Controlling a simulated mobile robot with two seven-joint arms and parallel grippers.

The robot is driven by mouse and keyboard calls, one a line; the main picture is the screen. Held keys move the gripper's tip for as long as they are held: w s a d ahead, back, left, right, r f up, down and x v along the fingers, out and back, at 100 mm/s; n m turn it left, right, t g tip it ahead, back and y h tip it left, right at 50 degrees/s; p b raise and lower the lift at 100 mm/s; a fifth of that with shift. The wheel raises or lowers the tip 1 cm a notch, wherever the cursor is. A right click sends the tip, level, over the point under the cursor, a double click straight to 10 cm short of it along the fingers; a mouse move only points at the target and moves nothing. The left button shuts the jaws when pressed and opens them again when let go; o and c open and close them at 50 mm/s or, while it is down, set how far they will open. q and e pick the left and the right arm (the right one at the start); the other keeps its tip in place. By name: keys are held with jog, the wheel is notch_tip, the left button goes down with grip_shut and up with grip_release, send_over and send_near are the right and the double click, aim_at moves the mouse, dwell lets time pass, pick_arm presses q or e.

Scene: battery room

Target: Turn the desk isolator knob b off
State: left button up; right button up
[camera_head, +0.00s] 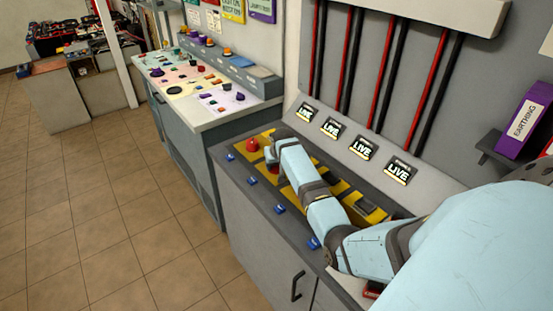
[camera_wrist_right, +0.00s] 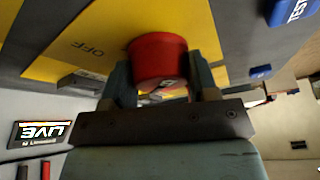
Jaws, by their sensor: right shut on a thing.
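The desk isolator panel (camera_head: 228,170) is a grey sloping-backed desk with a row of yellow plates. A red knob (camera_head: 252,144) stands clear at its far left end. My right gripper (camera_head: 271,165) is at the plate just right of that knob, and my forearm hides much of the row. In the right wrist view, my right gripper (camera_wrist_right: 158,88) has one finger on each side of a red round knob (camera_wrist_right: 158,58) and is shut on it. The yellow plate (camera_wrist_right: 95,35) beside it reads OFF. I cannot read a letter naming the knob. My left gripper is not in view.
Several LIVE displays (camera_head: 331,128) sit along the panel's back slope, below red and black bars. Blue buttons (camera_head: 280,208) line the front edge. A control desk (camera_head: 205,115) stands to the left. A purple EARTHING binder (camera_head: 524,120) is at the right. The tiled floor at left is free.

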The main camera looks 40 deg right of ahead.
jog(key=m+p, duration=0.2)
jog(key=shift+r+m+g+h, duration=0.25)
jog(key=shift+m+g+h, duration=0.05)
jog(key=shift+m+h, duration=0.1)
jog(key=shift+m+h+p, duration=0.4)
jog(key=shift+m+p, duration=0.1)
jog(key=shift+m, duration=0.3)
jog(key=shift+w+a+f+m+g, duration=0.1)
jog(key=shift+m+g, duration=0.3)
jog(key=shift+m, duration=0.1)
jog(key=shift+m+h, duration=0.3)
jog(key=shift+m, duration=0.6)
jog(key=m+g, duration=0.1)
jog(key=m, duration=0.1)
jog(key=shift+f+m, duration=0.15)
jog(key=shift+m, duration=0.25)
jog(key=m+g+b, duration=0.2)
jog(key=m, duration=0.2)
jog(key=shift+h, duration=0.3)
pick_arm(q)
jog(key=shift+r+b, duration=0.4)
jog(key=shift+b, duration=0.15)
pick_arm(e)
jog(key=shift+m+g, duration=0.4)
jog(key=shift+m, duration=0.5)
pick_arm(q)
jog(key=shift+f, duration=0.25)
